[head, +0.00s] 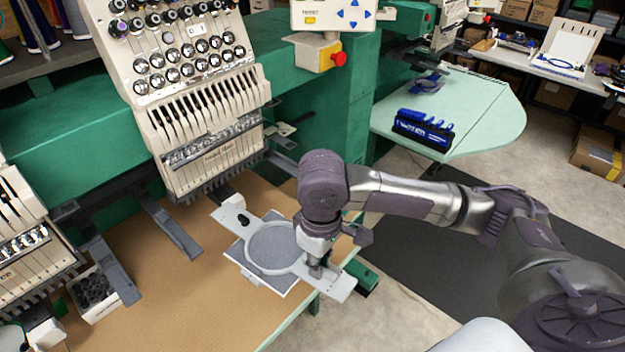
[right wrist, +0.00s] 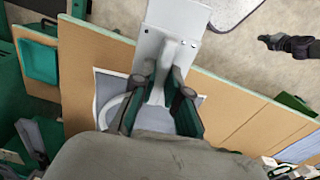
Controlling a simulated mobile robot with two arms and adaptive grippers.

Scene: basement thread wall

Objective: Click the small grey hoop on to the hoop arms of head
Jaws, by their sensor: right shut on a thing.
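The small grey hoop (head: 298,248) is a pale ring with grey fabric (head: 274,246) in it and a flat bracket on either side. My right gripper (head: 316,270) is shut on its right-hand bracket and holds it over the tan table, in front of the embroidery head (head: 200,105). The right wrist view shows the fingers (right wrist: 162,100) on both sides of the pale bracket (right wrist: 168,50), with part of the ring (right wrist: 114,112) beyond. Dark hoop arms (head: 172,228) jut out below the head; the hoop appears apart from them. My left gripper is not in view.
A second embroidery head (head: 25,240) stands at the left edge, with a box of dark parts (head: 92,290) beside it. The tan table (head: 190,300) is bare in front. A green side table (head: 480,120) holds a blue tool set (head: 423,130).

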